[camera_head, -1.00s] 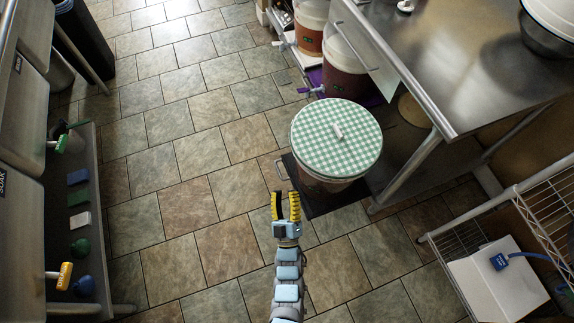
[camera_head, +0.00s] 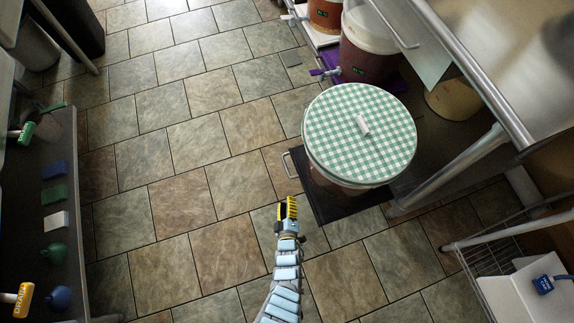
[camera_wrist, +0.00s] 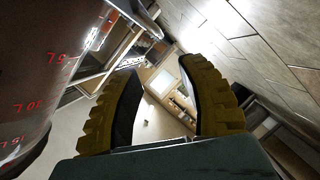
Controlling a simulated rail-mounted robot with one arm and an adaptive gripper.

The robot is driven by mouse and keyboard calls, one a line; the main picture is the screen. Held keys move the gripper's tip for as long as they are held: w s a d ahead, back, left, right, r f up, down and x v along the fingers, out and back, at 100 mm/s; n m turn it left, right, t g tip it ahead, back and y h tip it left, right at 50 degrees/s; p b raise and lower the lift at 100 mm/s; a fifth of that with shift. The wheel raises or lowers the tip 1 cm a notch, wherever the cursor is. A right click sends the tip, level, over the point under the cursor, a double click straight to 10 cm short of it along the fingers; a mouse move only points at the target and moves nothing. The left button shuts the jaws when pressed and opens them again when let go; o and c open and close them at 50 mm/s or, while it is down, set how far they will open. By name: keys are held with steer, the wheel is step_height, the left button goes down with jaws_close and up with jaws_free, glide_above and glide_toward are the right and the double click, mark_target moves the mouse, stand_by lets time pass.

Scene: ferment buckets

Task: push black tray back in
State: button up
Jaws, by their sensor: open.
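The black tray (camera_head: 335,206) sticks out from under the steel table onto the tiled floor, with a metal handle (camera_head: 290,164) on its left side. A bucket with a green-and-white checked cover (camera_head: 345,135) stands on it and hides most of it. My gripper (camera_head: 288,208), with yellow ridged fingers, is just in front of the tray's near left side, below the handle. It is open and empty. In the wrist view the gripper's spread fingers (camera_wrist: 160,100) show nothing between them, and a bucket wall with red volume marks (camera_wrist: 35,100) fills the left.
The steel table's leg (camera_head: 450,170) stands right of the bucket. A purple tray (camera_head: 335,75) with another bucket lies behind. A wire rack (camera_head: 490,255) stands at lower right, and a shelf (camera_head: 50,225) at left. The floor left of the gripper is clear.

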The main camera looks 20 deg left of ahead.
mark_target(286, 166)
steer(key=b+x, duration=0.8)
steer(key=x, duration=0.7)
steer(key=shift+w, duration=0.15)
steer(key=shift+b+x, duration=0.7)
steer(key=shift+x, duration=0.05)
steer(key=shift+r, duration=0.2)
jaws_close()
